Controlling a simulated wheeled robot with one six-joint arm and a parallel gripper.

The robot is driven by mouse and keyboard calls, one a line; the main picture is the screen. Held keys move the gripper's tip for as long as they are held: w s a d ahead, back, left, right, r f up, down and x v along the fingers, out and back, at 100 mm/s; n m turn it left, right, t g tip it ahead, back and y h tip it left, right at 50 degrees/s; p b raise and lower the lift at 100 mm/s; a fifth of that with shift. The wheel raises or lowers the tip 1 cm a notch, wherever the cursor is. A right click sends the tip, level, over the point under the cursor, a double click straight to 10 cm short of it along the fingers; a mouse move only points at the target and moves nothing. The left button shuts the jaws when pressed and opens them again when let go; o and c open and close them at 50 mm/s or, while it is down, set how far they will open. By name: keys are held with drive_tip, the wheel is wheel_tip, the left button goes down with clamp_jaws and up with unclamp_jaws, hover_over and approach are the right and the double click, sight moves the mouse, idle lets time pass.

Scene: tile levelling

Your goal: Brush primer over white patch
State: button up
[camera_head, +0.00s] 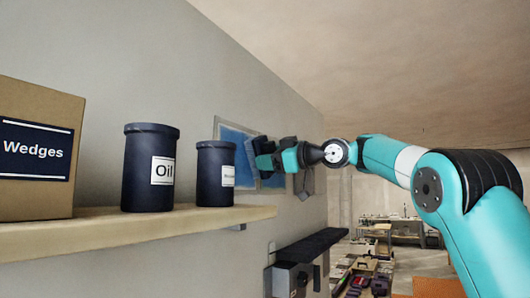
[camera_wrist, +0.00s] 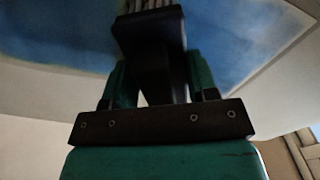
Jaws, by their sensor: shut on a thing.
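My gripper (camera_wrist: 160,82) is shut on a dark brush (camera_wrist: 150,40), with one green finger on each side of its handle. The brush's pale bristles (camera_wrist: 150,4) are at the top edge of the wrist view, against a panel with blue colour (camera_wrist: 60,35) and a whitish margin (camera_wrist: 285,35). Whether the bristles touch it is unclear. In the head view my gripper (camera_head: 268,160) is at the wall, in front of the blue panel (camera_head: 236,138) and hiding part of its right side. A separate white patch cannot be made out.
A wooden shelf (camera_head: 120,230) on the left wall holds a Wedges box (camera_head: 38,190), an Oil can (camera_head: 140,190) and a second dark can (camera_head: 213,180) near the gripper. A dark ledge (camera_head: 312,243) lies below. Workbenches (camera_head: 400,228) stand far back.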

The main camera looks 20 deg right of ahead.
sight(262, 150)
drive_tip(key=shift+w+d+r, duration=0.1)
drive_tip(key=shift+w+d, duration=0.15)
drive_tip(key=shift+d, duration=0.1)
drive_tip(key=shift+s+r+p, duration=0.1)
drive_tip(key=shift+r+p, duration=0.8)
drive_tip(key=shift+r, duration=0.05)
drive_tip(key=shift+s+a+f+b, duration=0.1)
drive_tip(key=shift+a+f+b, duration=0.15)
drive_tip(key=shift+b, duration=0.15)
drive_tip(key=shift+s+a+b, duration=0.45)
drive_tip(key=shift+a+b, duration=0.2)
drive_tip(key=shift+a, duration=0.05)
drive_tip(key=shift+s+a+r+b, duration=0.1)
drive_tip(key=shift+s+a+b, duration=0.3)
drive_tip(key=shift+a, duration=0.15)
drive_tip(key=shift+s+a+b, duration=0.8)
drive_tip(key=shift+a+b, duration=0.15)
drive_tip(key=shift+a, duration=0.15)
drive_tip(key=shift+s+a+b, duration=0.8)
drive_tip(key=shift+a+b, duration=0.1)
drive_tip(key=shift+a, duration=0.15)
drive_tip(key=s+a+b, duration=0.1)
drive_tip(key=a, duration=0.1)
drive_tip(key=s+a+b, duration=0.1)
drive_tip(key=s+a, duration=0.1)
